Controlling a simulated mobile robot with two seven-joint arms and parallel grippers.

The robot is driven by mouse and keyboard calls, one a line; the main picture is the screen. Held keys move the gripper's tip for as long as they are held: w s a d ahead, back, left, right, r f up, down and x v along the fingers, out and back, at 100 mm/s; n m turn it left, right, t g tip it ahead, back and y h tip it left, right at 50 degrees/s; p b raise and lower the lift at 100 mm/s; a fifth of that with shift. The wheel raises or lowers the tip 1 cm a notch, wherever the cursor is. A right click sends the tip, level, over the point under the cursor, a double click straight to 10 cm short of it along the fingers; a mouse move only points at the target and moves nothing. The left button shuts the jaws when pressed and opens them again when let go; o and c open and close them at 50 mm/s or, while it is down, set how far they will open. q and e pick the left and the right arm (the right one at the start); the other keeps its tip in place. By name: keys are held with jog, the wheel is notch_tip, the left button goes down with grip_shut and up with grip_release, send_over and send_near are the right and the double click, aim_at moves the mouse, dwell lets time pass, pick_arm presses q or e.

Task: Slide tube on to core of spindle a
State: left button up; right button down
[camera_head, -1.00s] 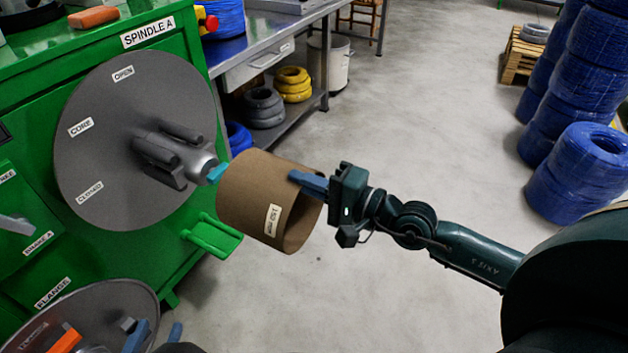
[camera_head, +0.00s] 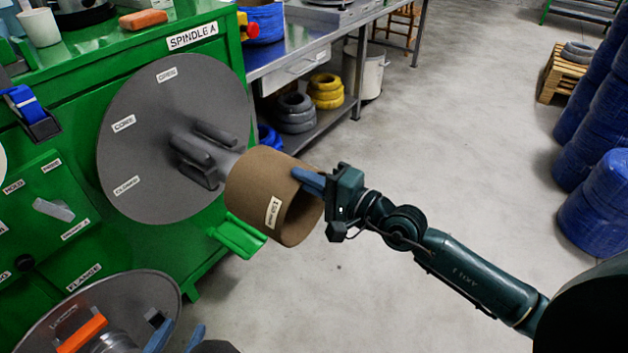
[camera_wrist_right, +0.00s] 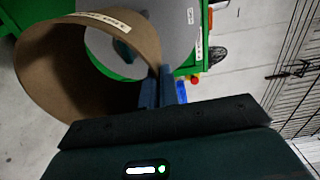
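The brown cardboard tube (camera_head: 252,192), with a white label, is in front of the core of spindle A (camera_head: 203,158). My right gripper (camera_head: 312,182) is shut on the wall of the tube's near rim; its blue fingers also show at the rim in the right wrist view (camera_wrist_right: 160,88). The tube (camera_wrist_right: 135,28) is roughly in line with the core, and its far end hides the core's tip. I cannot tell whether it is around the tip or just before it. My left gripper (camera_head: 176,338) is at the bottom left, with its blue fingers apart beside the flange (camera_head: 150,288).
The grey spindle disc (camera_head: 135,95) stands behind the core on the green machine. A green bracket (camera_head: 240,236) juts out below the tube. A workbench (camera_head: 340,30) with cable coils beneath is behind. The floor on the right is clear up to the blue coils (camera_head: 600,190).

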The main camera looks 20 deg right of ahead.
send_near(249, 151)
jog(key=shift+x, duration=2.05)
jog(key=shift+b+x, duration=1)
jog(key=shift+x, duration=2)
jog(key=shift+b+x, duration=1.2)
jog(key=shift+x, duration=1.25)
pick_arm(q)
jog(key=shift+w+d+r+m+t+h, duration=0.1)
jog(key=shift+w+d+m+t+h, duration=0.3)
jog(key=shift+t, duration=0.45)
jog(key=shift+w+d+m+t+h, duration=0.15)
jog(key=shift+w+m+t+h, duration=0.2)
jog(key=shift+t+h, duration=0.4)
pick_arm(e)
jog(key=shift+w+a, duration=0.35)
pick_arm(q)
jog(key=shift+s+r, duration=0.1)
jog(key=shift+r, duration=0.1)
